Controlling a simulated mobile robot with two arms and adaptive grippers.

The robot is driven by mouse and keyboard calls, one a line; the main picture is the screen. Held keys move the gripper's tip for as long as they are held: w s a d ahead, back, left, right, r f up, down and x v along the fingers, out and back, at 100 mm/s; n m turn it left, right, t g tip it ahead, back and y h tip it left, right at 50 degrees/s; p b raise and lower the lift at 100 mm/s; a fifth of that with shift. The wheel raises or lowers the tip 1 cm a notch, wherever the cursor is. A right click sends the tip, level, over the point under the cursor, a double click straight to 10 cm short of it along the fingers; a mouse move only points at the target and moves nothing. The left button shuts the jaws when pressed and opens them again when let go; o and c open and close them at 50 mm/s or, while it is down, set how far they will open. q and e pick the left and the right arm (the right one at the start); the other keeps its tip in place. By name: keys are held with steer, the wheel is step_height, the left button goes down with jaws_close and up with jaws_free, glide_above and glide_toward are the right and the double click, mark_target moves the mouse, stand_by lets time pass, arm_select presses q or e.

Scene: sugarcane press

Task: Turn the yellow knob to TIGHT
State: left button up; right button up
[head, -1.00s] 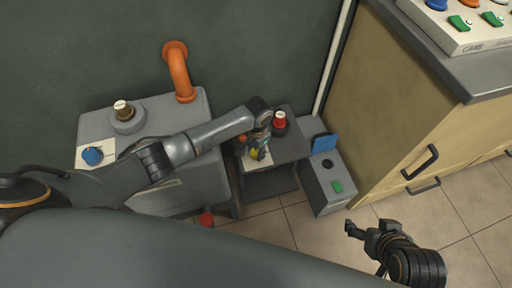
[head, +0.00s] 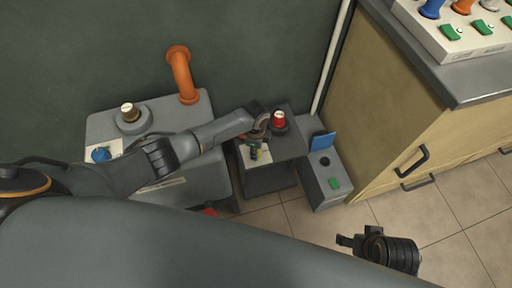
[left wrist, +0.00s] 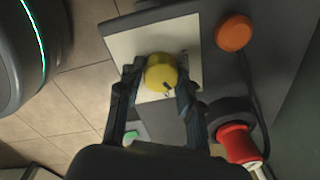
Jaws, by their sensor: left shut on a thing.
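The yellow knob (left wrist: 161,73) sits on a pale label plate (left wrist: 118,48) on top of a small grey stand, with a dark pointer mark on its face. My left gripper (left wrist: 158,80) is shut on the knob, one finger on each side. In the head view the left gripper (head: 256,150) is over the plate and mostly covers the knob. The plate's lettering is too small to read. My right gripper (head: 345,240) hangs over the floor at the right, away from the stand; the gap between its fingers is not clear.
A red knob (head: 279,120) and an orange button (left wrist: 234,32) are close to the yellow knob. A grey box with a blue flap (head: 323,141) stands to the right. A larger grey machine with an orange pipe (head: 182,75) is left.

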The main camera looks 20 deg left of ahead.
arm_select(q)
steer(key=m, duration=0.2)
steer(key=shift+m, duration=1.5)
arm_select(e)
steer(key=shift+f, duration=0.2)
arm_select(q)
steer(key=o, duration=1.2)
steer(key=shift+c, duration=0.2)
step_height(320, 180, up, 12)
steer(key=shift+s, duration=0.25)
